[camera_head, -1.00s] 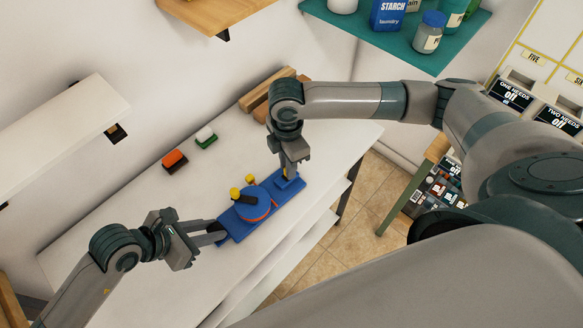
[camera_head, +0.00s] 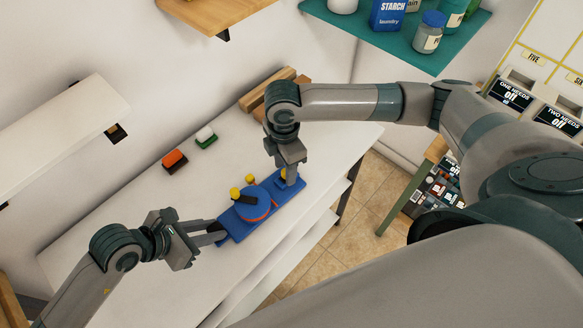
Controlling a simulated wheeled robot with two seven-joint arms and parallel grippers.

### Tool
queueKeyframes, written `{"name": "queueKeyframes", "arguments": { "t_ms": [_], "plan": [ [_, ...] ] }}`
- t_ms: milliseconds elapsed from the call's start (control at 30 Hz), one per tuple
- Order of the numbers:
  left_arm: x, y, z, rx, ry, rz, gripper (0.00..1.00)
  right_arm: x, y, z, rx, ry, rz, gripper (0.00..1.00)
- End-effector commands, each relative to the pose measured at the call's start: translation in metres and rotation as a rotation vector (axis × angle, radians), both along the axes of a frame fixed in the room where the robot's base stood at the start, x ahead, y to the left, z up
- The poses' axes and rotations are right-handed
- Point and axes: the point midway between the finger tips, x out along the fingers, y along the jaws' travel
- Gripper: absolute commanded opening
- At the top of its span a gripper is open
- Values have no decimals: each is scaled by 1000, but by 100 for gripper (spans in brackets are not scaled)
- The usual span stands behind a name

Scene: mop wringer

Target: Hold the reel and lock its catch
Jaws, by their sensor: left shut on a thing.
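The reel (camera_head: 252,203) is a round blue drum with an orange band and yellow knobs, set on a long blue base (camera_head: 236,230) on the white table. My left gripper (camera_head: 221,234) is shut on the near-left end of the base. My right gripper (camera_head: 288,177) points down at the far-right end of the base, where a yellow part (camera_head: 283,175), perhaps the catch, is partly hidden by its fingers. Whether the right fingers touch it, or how far apart they are, is unclear.
An orange-and-black brush (camera_head: 175,161) and a green-and-white brush (camera_head: 206,138) lie on the table (camera_head: 130,215) to the left. Wooden blocks (camera_head: 262,96) lie at the back. A white shelf (camera_head: 60,130) and a teal shelf (camera_head: 400,32) overhang the area.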

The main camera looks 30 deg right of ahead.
Motion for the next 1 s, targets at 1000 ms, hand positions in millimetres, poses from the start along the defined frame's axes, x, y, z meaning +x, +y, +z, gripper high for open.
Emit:
{"name": "queueKeyframes", "arguments": {
  "t_ms": [1000],
  "plan": [
    [0, 0, 0, 0, 1, -1, 0, 1, -1, 98, -1, -3, 0, 40]
  ]
}}
